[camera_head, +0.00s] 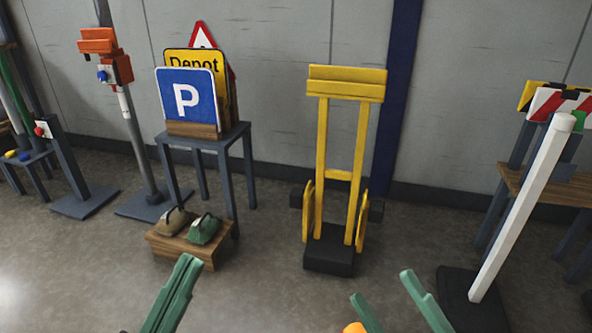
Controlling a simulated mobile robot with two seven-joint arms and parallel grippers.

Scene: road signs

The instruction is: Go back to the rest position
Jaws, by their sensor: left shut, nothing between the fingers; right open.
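My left gripper (186,262) comes up from the bottom edge, left of the middle. My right gripper (382,287) shows at the bottom right of the middle. Its two green fingers stand apart over bare floor, with nothing visible between them. The rest of both arms is out of view.
A grey stand (243,130) holds a blue parking sign (187,95). Two weights (205,229) sit on a wooden box (183,250). A tilted white post (520,210) is at right. Floor (270,295) shows between my grippers.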

